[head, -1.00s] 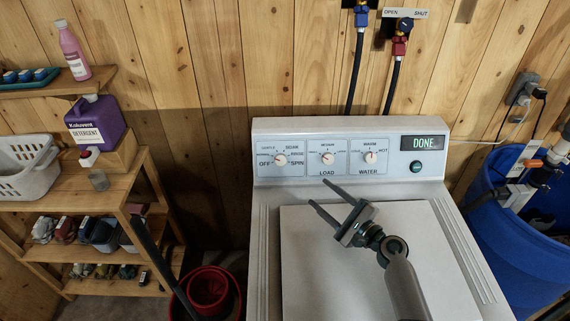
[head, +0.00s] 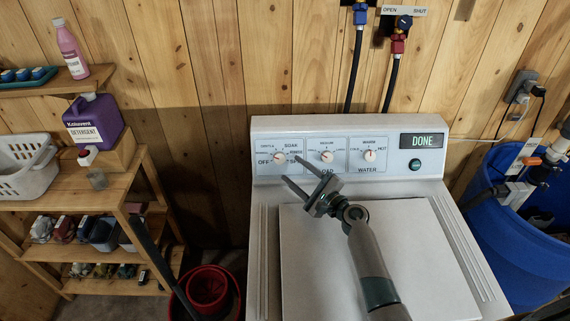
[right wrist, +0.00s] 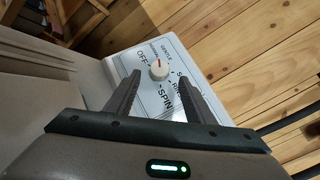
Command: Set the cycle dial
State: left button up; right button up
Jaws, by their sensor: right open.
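The cycle dial (head: 278,156) is the leftmost white knob on the washer's control panel, ringed by OFF, GENTLE, SOAK, RINSE and SPIN labels. It also shows in the right wrist view (right wrist: 158,70), where its red mark points up towards the small labels beside OFF; the exact setting is hard to tell. My right gripper (head: 291,168) is open and empty just right of and below the dial in the head view. In the right wrist view its fingertips (right wrist: 158,84) lie to either side of the dial, seemingly short of it. My left gripper is out of view.
The load dial (head: 327,156) and water dial (head: 369,155) sit to the right, beside a DONE display (head: 423,141) and a round button (head: 415,164). The washer lid (head: 430,250) is shut and clear. A shelf (head: 120,200) stands left, a blue barrel (head: 520,240) right.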

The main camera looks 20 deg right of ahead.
aim_at(281, 160)
jog(key=shift+b+x, duration=0.45)
jog(key=shift+x, duration=2.35)
jog(key=c, duration=1.1)
